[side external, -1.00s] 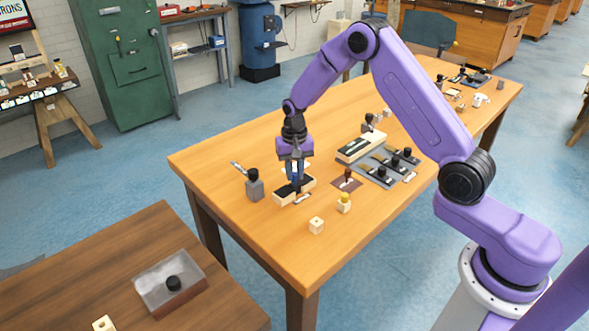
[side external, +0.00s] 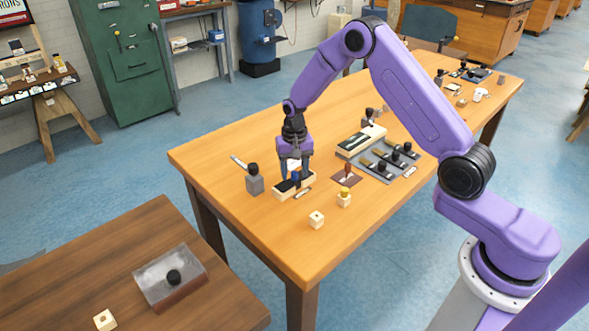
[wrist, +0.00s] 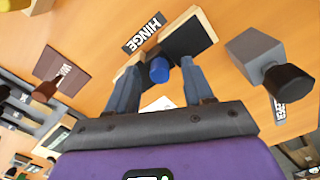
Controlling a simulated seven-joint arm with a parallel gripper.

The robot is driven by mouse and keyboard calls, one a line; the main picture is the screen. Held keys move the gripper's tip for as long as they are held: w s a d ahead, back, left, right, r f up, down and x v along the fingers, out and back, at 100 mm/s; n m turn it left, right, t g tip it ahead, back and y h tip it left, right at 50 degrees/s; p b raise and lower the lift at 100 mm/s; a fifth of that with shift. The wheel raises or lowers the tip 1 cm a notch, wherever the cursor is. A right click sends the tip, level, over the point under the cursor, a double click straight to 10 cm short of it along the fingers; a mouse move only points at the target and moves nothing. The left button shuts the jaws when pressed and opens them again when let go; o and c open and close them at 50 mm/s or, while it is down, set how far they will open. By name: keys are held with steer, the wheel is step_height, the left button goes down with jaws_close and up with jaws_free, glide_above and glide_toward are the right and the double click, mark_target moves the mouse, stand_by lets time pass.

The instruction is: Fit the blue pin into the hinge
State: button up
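The hinge (side external: 282,187) is a pale wooden block with black top faces, on the table under my gripper (side external: 297,173). In the wrist view the hinge (wrist: 188,38) lies just beyond the fingertips, beside a black HINGE label (wrist: 144,32). The blue pin (wrist: 159,70) shows end-on between my two fingers, at the middle of the hinge; it also shows as a small blue spot in the side view (side external: 296,177). My gripper (wrist: 161,78) is open, with a gap on each side of the pin. The pin's lower part is hidden, so how deep it sits cannot be told.
A grey block with a black knob (side external: 254,181) stands close to the left of the hinge. The table's front is mostly clear.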

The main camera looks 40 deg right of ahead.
mark_target(294, 173)
step_height(294, 173, up, 17)
steer(key=shift+r, duration=0.2)
stand_by(0.5)
stand_by(0.5)
steer(key=s+a+r+n, duration=0.1)
steer(key=s+a+n, duration=0.35)
steer(key=s, duration=0.35)
steer(key=s+a+r+n, duration=0.2)
steer(key=s+a+n, duration=0.25)
steer(key=s, duration=0.45)
steer(key=s+d+f+n, duration=0.1)
steer(key=s+n, duration=0.3)
steer(key=s, duration=0.7)
steer(key=s+d+f+n, duration=0.1)
steer(key=s+n, duration=0.4)
steer(key=s, duration=0.5)
steer(key=shift+s+d+n, duration=0.3)
steer(key=shift+s+d, duration=0.05)
steer(key=shift+d, duration=0.5)
